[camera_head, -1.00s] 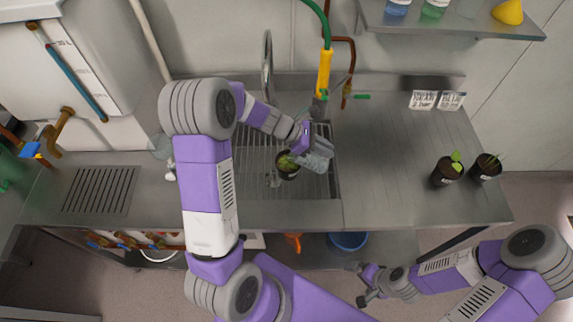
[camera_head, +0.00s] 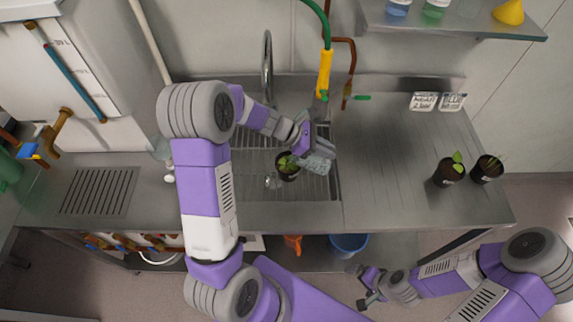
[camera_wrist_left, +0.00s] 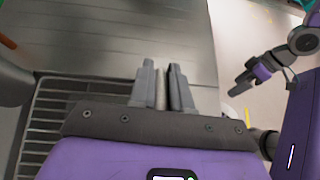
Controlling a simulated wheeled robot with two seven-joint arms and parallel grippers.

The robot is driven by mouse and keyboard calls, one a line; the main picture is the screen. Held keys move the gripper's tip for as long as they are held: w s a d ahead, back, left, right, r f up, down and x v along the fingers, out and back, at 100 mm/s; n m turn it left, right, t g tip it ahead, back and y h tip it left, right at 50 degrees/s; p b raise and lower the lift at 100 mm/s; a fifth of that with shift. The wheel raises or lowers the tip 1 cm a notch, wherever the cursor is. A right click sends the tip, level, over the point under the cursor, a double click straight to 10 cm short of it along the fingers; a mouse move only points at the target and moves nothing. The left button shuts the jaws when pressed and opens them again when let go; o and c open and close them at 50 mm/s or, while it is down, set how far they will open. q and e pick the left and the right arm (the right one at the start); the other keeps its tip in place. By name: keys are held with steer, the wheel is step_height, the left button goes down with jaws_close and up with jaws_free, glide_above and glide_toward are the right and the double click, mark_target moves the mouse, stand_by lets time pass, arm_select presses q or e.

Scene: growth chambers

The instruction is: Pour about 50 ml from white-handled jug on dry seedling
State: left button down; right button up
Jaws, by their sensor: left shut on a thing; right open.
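My left gripper (camera_head: 303,137) is over the sink rack, shut on a clear jug (camera_head: 320,161). The jug looks tilted, its body close to the right side of a dark pot with a green seedling (camera_head: 288,166). The pot stands on the rack. Whether the jug touches it, and whether water is flowing, I cannot tell. In the left wrist view the fingers (camera_wrist_left: 164,88) are close together with a pale strip between them, and the jug body is hidden. My right gripper (camera_head: 364,286) is open and empty, low in front of the bench; it also shows in the left wrist view (camera_wrist_left: 244,82).
Two more potted seedlings, one (camera_head: 449,169) and another (camera_head: 487,168), stand at the bench's right. A hose with a yellow nozzle (camera_head: 325,75) hangs behind the rack, right of a metal faucet (camera_head: 267,65). The bench right of the rack (camera_head: 390,160) is clear.

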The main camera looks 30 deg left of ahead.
arm_select(q)
steer(key=shift+s+a+r+t+h+b, duration=0.15)
steer(key=shift+a+t+h+b, duration=0.3)
steer(key=shift+b, duration=0.8)
stand_by(0.8)
steer(key=d+g+y+p, duration=0.1)
steer(key=p, duration=0.3)
steer(key=d+g+y+p, duration=0.1)
steer(key=y+p, duration=0.1)
steer(key=p, duration=0.3)
steer(key=shift+w+d, duration=0.1)
steer(key=shift+w, duration=0.3)
steer(key=shift+f+y, duration=0.25)
steer(key=shift+f, duration=0.25)
steer(key=d+f+y+p, duration=0.1)
steer(key=p, duration=0.1)
steer(key=w+d+f+g+y+p, duration=0.1)
steer(key=f+p, duration=0.1)
steer(key=p, duration=0.1)
steer(key=shift+d+g+y+p, duration=0.1)
steer(key=shift+g+y+p, duration=0.15)
steer(key=shift+y+p, duration=0.1)
steer(key=shift+f, duration=0.15)
